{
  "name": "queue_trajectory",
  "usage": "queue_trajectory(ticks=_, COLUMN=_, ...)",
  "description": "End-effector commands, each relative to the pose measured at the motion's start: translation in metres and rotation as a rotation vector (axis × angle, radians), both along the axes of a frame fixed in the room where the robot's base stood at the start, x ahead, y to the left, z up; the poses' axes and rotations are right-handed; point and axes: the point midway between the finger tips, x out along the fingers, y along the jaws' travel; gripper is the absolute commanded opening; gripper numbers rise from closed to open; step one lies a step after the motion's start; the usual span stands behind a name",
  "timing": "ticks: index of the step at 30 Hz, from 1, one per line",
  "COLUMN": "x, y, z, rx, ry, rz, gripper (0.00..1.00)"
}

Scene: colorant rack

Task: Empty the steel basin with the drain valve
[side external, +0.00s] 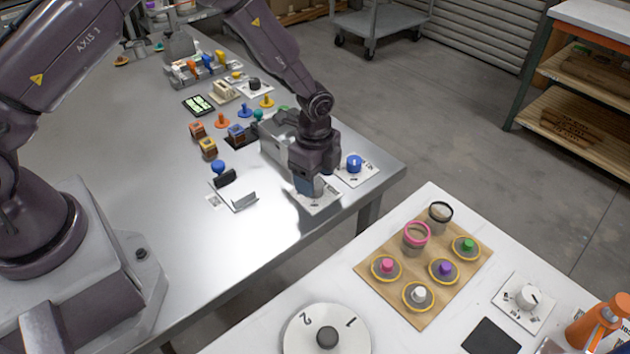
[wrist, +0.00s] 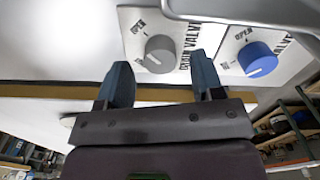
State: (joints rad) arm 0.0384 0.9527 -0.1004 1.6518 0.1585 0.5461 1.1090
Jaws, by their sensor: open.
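In the wrist view the drain valve is a grey round knob (wrist: 160,53) on a white plate (wrist: 128,18) lettered "DRAIN VALVE" and "OPEN". A second, smaller label beside the knob is too small to read. My gripper (wrist: 162,76) is open and empty, with its two blue-grey fingertips on either side of the knob's near side; contact cannot be told. In the side view my gripper (side external: 308,190) points down over the white plate (side external: 322,204) near the table's corner and hides the knob. A grey metal box (side external: 278,146) stands behind my gripper; whether it is the steel basin cannot be told.
A blue knob (side external: 354,163) on its own white plate is close on the right; it also shows in the wrist view (wrist: 258,58). The metal table (side external: 160,240) is clear farther left.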

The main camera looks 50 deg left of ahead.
Motion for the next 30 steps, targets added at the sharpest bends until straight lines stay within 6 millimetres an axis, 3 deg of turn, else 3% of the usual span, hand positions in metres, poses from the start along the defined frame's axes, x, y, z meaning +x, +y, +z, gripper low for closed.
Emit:
queue_trajectory(ticks=6, x=0.000, y=0.000, z=-0.019, rx=0.000, ry=0.000, rz=0.001, gripper=0.61)
queue_trajectory(ticks=15, x=0.000, y=0.000, z=-0.020, rx=-0.001, ry=-0.001, rz=0.001, gripper=0.61)
queue_trajectory(ticks=21, x=0.000, y=0.000, z=-0.020, rx=-0.001, ry=-0.001, rz=0.001, gripper=0.15)
queue_trajectory(ticks=22, x=0.000, y=0.000, z=-0.020, rx=-0.001, ry=-0.001, rz=0.001, gripper=0.12)
queue_trajectory(ticks=30, x=0.000, y=0.000, z=-0.020, rx=-0.001, ry=-0.001, rz=0.022, gripper=0.12)
